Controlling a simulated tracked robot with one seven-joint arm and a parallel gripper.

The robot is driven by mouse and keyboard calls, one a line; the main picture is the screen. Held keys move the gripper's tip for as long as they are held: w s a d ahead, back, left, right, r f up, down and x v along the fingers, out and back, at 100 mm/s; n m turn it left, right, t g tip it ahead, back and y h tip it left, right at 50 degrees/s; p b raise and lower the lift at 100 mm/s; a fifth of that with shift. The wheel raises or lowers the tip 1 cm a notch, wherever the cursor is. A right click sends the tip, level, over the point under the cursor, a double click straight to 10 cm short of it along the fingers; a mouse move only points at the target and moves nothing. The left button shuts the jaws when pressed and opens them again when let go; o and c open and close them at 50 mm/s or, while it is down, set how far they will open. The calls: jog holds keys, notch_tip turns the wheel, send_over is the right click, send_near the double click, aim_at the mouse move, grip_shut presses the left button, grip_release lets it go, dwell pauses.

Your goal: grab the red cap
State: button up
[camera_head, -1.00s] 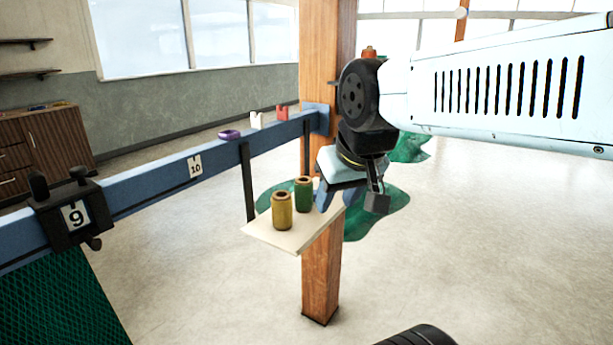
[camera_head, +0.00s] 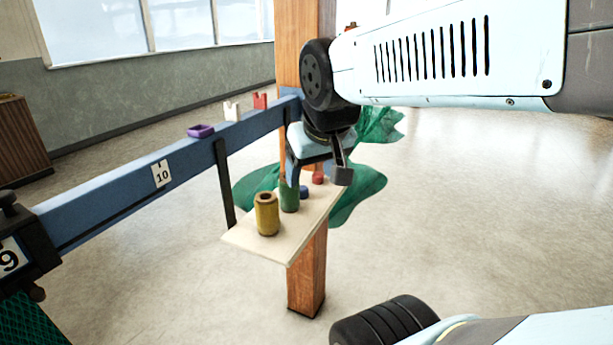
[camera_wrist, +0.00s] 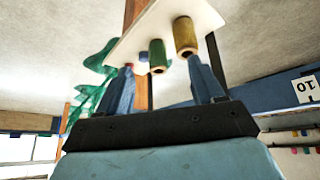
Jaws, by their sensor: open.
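The red cap (camera_head: 318,178) is a small round piece at the far end of a pale shelf (camera_head: 265,245). A blue cap (camera_head: 304,192) lies just in front of it. My gripper (camera_head: 316,168) is open and empty, pointing down over the far part of the shelf, close to the red cap; the exact gap is unclear. In the wrist view my gripper (camera_wrist: 163,78) has its fingers spread toward the shelf, and the blue cap (camera_wrist: 144,57) shows between them. The red cap there is mostly hidden, perhaps behind the left finger.
A green spool (camera_head: 289,196) and a yellow spool (camera_head: 266,214) stand on the shelf close to my gripper. A wooden post (camera_head: 306,270) stands behind the shelf. A blue beam (camera_head: 110,197) runs alongside, holding purple, white and red pieces. Green netting (camera_head: 360,190) hangs behind.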

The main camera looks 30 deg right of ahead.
jog(key=shift+o, duration=0.5)
jog(key=w+d+f+h, duration=0.2)
jog(key=w+d+f, duration=0.1)
jog(key=w+d, duration=0.4)
jog(key=w, duration=0.2)
jog(key=shift+w+t+h, duration=0.4)
jog(key=n+t+y, duration=0.3)
jog(key=t+y, duration=0.5)
send_near(319, 174)
jog(key=x, duration=1)
jog(key=shift+w+a+f, duration=0.1)
jog(key=shift+w+f, duration=0.05)
jog(key=shift+w, duration=0.15)
jog(key=shift+c, duration=0.5)
jog(key=c, duration=1)
jog(key=shift+o, duration=0.2)
jog(key=shift+s, duration=0.1)
